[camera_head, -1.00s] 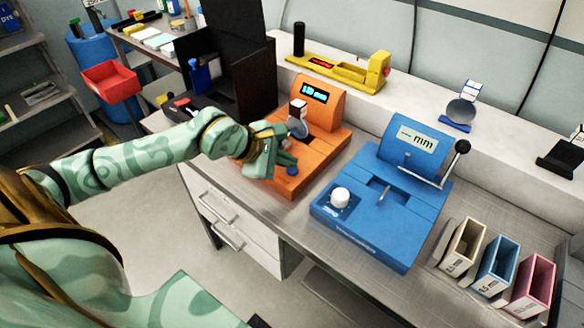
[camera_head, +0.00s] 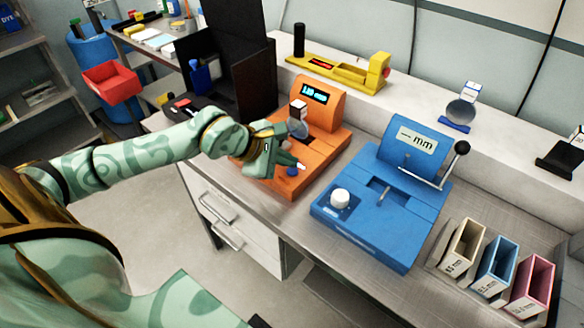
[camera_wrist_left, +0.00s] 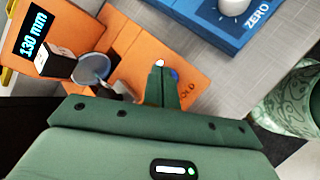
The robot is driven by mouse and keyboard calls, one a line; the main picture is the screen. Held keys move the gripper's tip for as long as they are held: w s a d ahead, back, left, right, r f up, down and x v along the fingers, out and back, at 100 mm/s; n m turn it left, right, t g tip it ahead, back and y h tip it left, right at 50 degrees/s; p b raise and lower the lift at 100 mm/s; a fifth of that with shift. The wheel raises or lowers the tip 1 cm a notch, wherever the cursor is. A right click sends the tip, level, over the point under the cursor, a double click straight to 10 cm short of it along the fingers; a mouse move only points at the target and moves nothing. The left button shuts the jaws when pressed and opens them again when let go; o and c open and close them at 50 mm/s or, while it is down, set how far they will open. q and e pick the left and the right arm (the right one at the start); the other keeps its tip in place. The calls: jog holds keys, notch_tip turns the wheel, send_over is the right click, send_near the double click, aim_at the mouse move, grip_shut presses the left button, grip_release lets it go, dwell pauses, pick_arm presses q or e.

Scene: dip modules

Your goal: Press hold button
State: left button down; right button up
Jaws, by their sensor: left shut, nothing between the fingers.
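The orange measuring device (camera_head: 318,125) stands on the bench with a lit display (camera_head: 314,92); in the wrist view the display (camera_wrist_left: 33,33) reads 130 mm. Its round blue button (camera_head: 292,171) sits on the front of its base, and in the wrist view the button (camera_wrist_left: 175,75) lies beside partly hidden "HOLD" lettering. My left gripper (camera_head: 298,164) is shut and empty, its fingertips right by the button; in the wrist view the fingertips (camera_wrist_left: 160,66) cover part of it. I cannot tell whether they touch. My right gripper is not in view.
A blue device (camera_head: 385,212) with a white knob and black-ended lever stands to the right. Beige, blue and pink bins (camera_head: 533,288) are at far right. A yellow gauge (camera_head: 338,70) lies on the back ledge. A black panel stands behind my left arm.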

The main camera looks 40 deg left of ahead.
aim_at(287, 172)
pick_arm(q)
notch_tip(287, 172, up, 6)
jog(key=p, duration=0.3)
jog(key=shift+r+p, duration=0.1)
jog(key=shift+p, duration=0.25)
dwell(0.9)
